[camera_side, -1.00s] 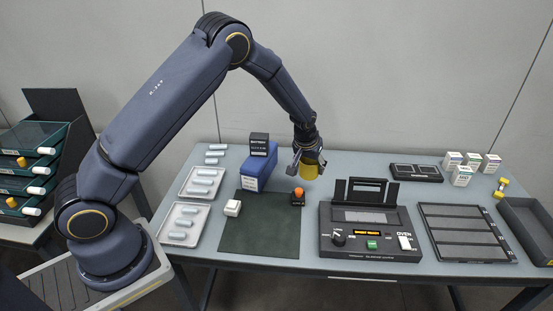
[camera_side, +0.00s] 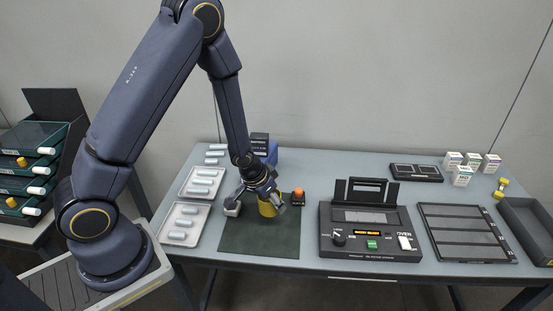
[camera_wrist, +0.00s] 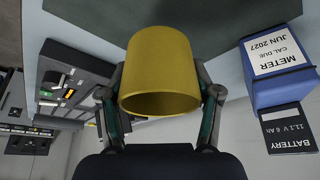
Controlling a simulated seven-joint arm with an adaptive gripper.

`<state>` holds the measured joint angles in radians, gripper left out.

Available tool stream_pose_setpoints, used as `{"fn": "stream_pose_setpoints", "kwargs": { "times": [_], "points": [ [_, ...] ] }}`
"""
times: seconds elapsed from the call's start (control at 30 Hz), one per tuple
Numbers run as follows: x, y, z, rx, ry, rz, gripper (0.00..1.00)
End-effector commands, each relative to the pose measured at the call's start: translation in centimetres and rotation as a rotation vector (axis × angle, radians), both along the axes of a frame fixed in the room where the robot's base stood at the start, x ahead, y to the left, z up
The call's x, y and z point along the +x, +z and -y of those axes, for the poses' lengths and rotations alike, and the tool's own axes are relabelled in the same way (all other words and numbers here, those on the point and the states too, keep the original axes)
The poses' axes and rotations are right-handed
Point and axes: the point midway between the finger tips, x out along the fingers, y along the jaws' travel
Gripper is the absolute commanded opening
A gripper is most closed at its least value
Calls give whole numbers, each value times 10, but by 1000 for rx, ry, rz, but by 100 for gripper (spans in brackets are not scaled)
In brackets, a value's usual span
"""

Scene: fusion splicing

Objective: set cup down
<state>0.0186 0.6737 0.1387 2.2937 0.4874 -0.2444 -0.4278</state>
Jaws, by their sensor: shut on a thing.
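A yellow cup (camera_side: 267,206) is at my gripper (camera_side: 262,193), over the dark green mat (camera_side: 246,241) in the side view. In the wrist view the cup (camera_wrist: 160,72) fills the middle, with a finger of my gripper (camera_wrist: 160,98) pressed on each side of it. The cup's open rim faces the wrist camera. My gripper is shut on the cup. I cannot tell whether the base of the cup touches the mat.
A white block (camera_side: 232,208) lies close left of my gripper. An orange-topped item (camera_side: 298,193) stands close right. The blue meter (camera_wrist: 277,68) and the battery (camera_wrist: 289,129) are behind. The splicer (camera_side: 371,232) stands farther right. The front of the mat is clear.

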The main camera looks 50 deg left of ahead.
Motion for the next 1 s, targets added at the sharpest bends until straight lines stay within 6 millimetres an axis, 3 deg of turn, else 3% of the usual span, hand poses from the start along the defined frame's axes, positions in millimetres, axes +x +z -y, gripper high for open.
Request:
{"fn": "stream_pose_setpoints", "kwargs": {
  "times": [0.4,0.8,0.83,1.0],
  "points": [
    [0,-57,0,3,1,-3,22],
    [0,-62,0,1,2,-1,22],
    [0,-62,0,1,2,-1,65],
    [0,-61,0,1,2,-1,82]
  ]
}}
